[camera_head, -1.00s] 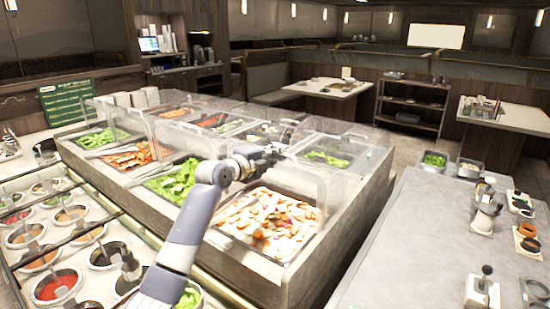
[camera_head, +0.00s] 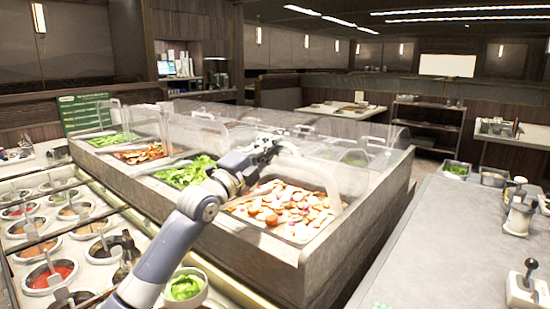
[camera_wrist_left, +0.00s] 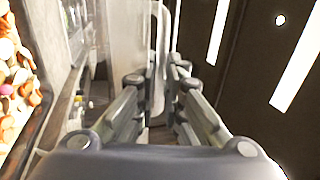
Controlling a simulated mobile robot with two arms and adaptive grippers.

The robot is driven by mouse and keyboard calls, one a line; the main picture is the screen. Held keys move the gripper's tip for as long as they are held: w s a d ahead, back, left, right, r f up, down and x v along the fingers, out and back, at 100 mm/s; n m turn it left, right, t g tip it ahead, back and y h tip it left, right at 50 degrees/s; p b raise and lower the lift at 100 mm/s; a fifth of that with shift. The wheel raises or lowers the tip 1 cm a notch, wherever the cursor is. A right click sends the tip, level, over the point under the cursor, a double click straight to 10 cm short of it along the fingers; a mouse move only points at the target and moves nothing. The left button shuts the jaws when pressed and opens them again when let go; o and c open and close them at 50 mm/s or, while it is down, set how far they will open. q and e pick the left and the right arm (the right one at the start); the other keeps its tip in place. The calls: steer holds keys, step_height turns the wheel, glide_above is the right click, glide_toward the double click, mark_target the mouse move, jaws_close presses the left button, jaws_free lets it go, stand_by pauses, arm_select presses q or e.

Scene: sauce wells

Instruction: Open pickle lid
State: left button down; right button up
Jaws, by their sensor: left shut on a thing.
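The clear lid (camera_head: 318,172) stands tilted over the tray of sliced pickles (camera_head: 275,212), which are white, orange and reddish. The pickles show uncovered from the front. My left gripper (camera_head: 270,146) is at the upper left of this lid, above the back of the tray. In the left wrist view my left gripper (camera_wrist_left: 157,78) is shut on a pale, thin part of the lid (camera_wrist_left: 130,50), and some pickles show at the left edge. The exact grip spot is small and blurred in the head view. My right gripper is not in view.
Greens (camera_head: 190,172) lie in the bin left of the pickles. Sauce wells (camera_head: 50,275) and a bowl of greens (camera_head: 185,288) are near my left arm. Other clear lids stand behind. A grey counter (camera_head: 430,250) at right has free room on its left part.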

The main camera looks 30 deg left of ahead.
arm_select(q)
steer(key=shift+s+f+t+b, duration=0.3)
steer(key=shift+s+t+b, duration=0.15)
steer(key=shift+b, duration=0.25)
steer(key=c, duration=2)
jaws_free()
steer(key=shift+o, duration=0.2)
step_height(320, 180, up, 10)
steer(key=shift+a, duration=0.1)
